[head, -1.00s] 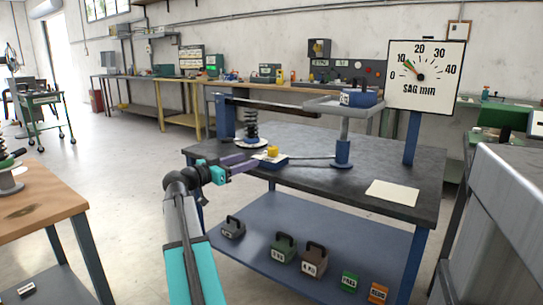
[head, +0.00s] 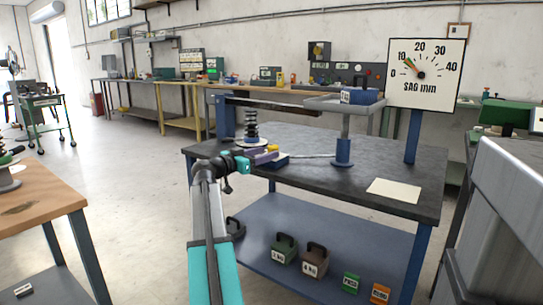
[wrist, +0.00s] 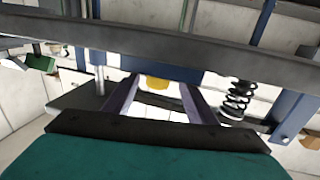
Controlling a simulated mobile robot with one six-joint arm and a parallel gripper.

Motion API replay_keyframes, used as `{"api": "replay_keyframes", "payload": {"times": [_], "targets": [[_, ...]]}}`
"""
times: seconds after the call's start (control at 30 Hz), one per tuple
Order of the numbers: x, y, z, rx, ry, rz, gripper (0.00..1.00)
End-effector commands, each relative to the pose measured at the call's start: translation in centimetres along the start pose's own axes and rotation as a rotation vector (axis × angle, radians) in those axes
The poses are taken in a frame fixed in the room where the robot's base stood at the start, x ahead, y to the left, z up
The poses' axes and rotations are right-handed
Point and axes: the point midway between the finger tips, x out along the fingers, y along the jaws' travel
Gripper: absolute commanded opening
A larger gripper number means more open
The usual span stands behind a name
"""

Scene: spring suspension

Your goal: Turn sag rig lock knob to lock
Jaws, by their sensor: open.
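The yellow lock knob (head: 272,148) sits on a small blue block (head: 279,160) on the dark bench of the sag rig. My gripper (head: 264,153) is open, its purple fingers close to the knob. In the wrist view, the knob (wrist: 157,83) shows between the two spread fingers of my gripper (wrist: 160,90), with visible gaps on both sides. In the head view the fingers partly hide the knob, and I cannot tell whether they touch it. The coil spring (head: 251,125) stands left of the knob. The sag gauge (head: 421,75) needle points near 10.
A pan on a post (head: 343,130) holds a blue weight (head: 359,96) right of the knob. A long dark beam (head: 270,104) runs above the spring. A paper sheet (head: 394,190) lies on the bench. Several weights rest on the lower shelf (head: 300,220).

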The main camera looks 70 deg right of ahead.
Motion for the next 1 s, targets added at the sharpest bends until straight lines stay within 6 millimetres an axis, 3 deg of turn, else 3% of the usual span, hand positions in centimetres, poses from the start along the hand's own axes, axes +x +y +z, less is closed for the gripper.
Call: {"api": "replay_keyframes", "payload": {"times": [0.1,0.3,0.73,1.0], "targets": [[1.9,0.0,0.1,0.000,0.001,0.003,0.51],[3.7,0.0,0.0,0.000,0.000,0.001,0.51],[4.4,0.0,0.0,0.000,0.000,0.000,0.51],[4.3,0.0,0.0,0.000,0.000,-0.001,0.10]]}}
